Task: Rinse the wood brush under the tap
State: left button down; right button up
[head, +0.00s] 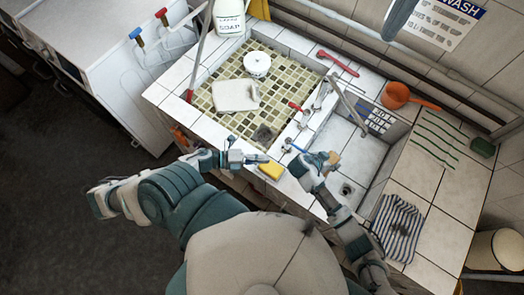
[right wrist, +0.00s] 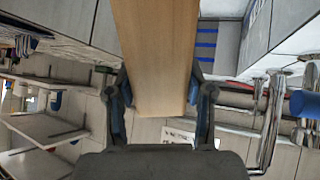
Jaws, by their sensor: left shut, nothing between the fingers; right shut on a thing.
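The wood brush (head: 335,158) is a small tan piece in the head view, at the fingers of my right gripper (head: 322,160). In the right wrist view the brush (right wrist: 155,60) is a long flat wooden block between the two fingers of the right gripper (right wrist: 160,105), which is shut on it. Its bristles do not show. The metal tap (head: 350,103) reaches over the white sink basin (head: 365,155), up and right of the brush. A blue tap handle (head: 297,147) is close left of the right gripper. My left gripper (head: 262,158) is shut and empty at the sink's front edge.
A yellow sponge (head: 271,171) lies on the front rim below my left gripper.

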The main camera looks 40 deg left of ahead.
jog(key=p+v, duration=0.4)
jog(key=v, duration=0.2)
jog(key=shift+p, duration=0.35)
jog(key=shift+s+a+r, duration=0.1)
jog(key=shift+s+r, duration=0.05)
jog(key=shift+s, duration=0.05)
jog(key=shift+s, duration=0.1)
dwell(0.9)
